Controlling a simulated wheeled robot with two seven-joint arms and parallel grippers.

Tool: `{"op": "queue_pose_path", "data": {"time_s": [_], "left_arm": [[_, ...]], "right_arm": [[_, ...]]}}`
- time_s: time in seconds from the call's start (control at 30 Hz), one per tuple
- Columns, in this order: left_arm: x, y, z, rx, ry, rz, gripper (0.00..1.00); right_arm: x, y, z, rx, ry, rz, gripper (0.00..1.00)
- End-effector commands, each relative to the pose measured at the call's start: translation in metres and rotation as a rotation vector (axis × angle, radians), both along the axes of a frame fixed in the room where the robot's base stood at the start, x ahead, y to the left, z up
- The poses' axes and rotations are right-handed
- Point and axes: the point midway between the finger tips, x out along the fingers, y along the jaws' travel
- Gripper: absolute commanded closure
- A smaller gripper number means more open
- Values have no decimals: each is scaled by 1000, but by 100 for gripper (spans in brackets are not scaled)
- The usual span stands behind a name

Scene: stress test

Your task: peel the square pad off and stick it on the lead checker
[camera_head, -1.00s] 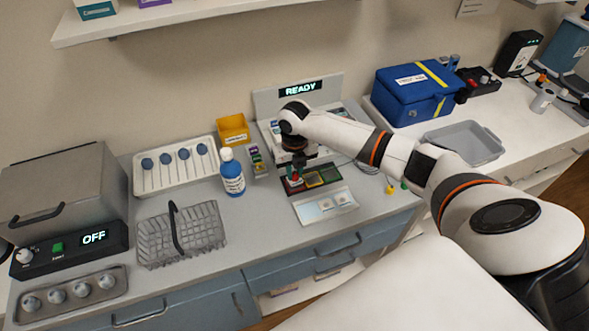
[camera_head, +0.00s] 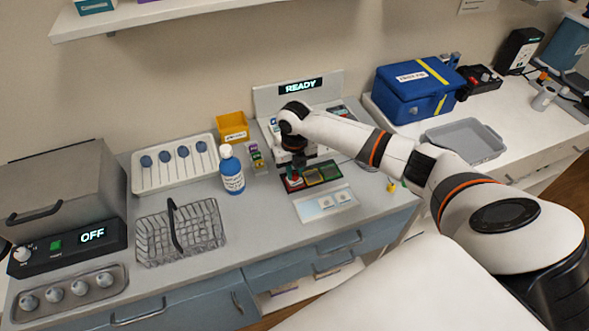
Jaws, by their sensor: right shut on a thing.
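The machine with the READY display (camera_head: 297,86), which looks like the lead checker, stands against the back wall. At its front is a dark strip with coloured squares, among them a green one (camera_head: 314,176) and a yellow-green one (camera_head: 331,172). My right gripper (camera_head: 292,173) is low over the red left end of this strip. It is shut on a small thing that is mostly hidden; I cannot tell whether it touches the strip. A pale card (camera_head: 306,208) lies in front, with two small whitish pads (camera_head: 334,199) on its right half. My left gripper is out of view.
A blue-labelled bottle (camera_head: 232,172), a yellow bin (camera_head: 233,128) and a wire basket (camera_head: 182,235) stand left of the machine. A blue box (camera_head: 413,92) and an empty grey tray (camera_head: 464,144) are to the right. Some bare counter lies before the basket.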

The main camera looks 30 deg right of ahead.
Motion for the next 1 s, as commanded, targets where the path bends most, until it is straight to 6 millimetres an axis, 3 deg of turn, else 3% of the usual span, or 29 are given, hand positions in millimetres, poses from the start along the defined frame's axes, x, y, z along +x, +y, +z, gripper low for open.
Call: {"op": "queue_pose_path", "data": {"time_s": [0.73,0.77,0.8,1.0], "left_arm": [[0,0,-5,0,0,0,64],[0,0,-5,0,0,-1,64],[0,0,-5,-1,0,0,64],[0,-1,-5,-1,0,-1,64]], "right_arm": [[0,0,-10,0,0,0,93],[0,0,-10,0,0,0,78],[0,0,-10,0,0,0,72],[0,0,-9,0,0,0,71]]}}
